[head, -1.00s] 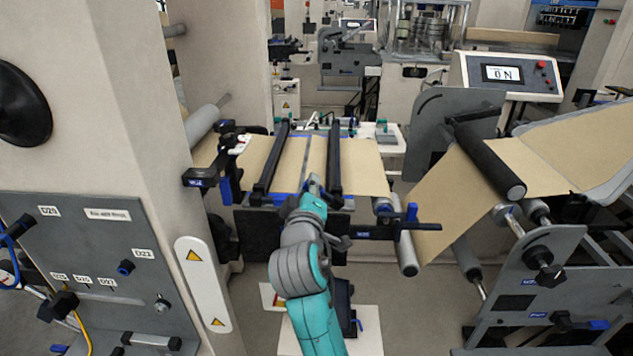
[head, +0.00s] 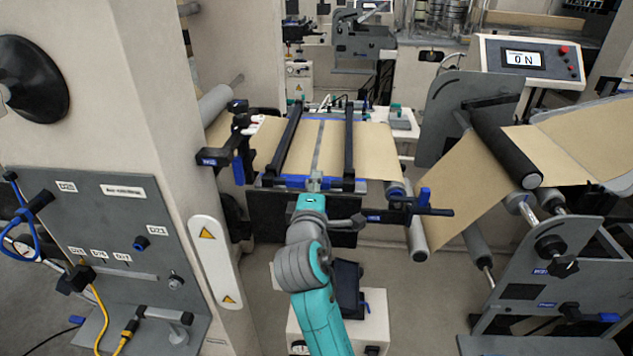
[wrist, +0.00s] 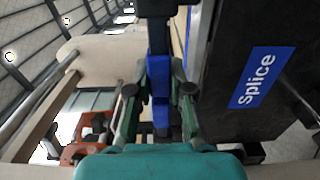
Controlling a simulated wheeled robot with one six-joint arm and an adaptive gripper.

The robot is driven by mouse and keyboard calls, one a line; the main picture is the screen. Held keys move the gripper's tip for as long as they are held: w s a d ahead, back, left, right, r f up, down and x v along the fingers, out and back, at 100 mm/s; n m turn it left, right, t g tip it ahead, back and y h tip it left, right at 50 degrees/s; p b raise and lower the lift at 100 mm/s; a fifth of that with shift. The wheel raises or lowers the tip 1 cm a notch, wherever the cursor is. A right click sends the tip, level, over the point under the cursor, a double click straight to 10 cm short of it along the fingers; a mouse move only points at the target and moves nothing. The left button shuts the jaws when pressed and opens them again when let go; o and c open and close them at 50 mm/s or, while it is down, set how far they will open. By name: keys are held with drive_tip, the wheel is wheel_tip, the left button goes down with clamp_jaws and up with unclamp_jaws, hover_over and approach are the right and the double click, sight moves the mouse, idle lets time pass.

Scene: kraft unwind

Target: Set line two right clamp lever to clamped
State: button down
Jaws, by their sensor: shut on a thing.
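The splice table (head: 345,140) carries two dark clamp bars over brown paper. I cannot tell from the pictures exactly which lever part this is.
The dark panel with a blue Splice label (wrist: 255,78) is close beside my gripper. A grey roller (head: 417,240) and brown web stand to the right. A beige column (head: 120,110) stands to the left. A white box (head: 375,325) is on the floor below.

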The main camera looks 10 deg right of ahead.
drive_tip(key=shift+f, duration=0.15)
drive_tip(key=c, duration=1)
unclamp_jaws()
drive_tip(key=shift+c, duration=0.2)
drive_tip(key=v, duration=1.2)
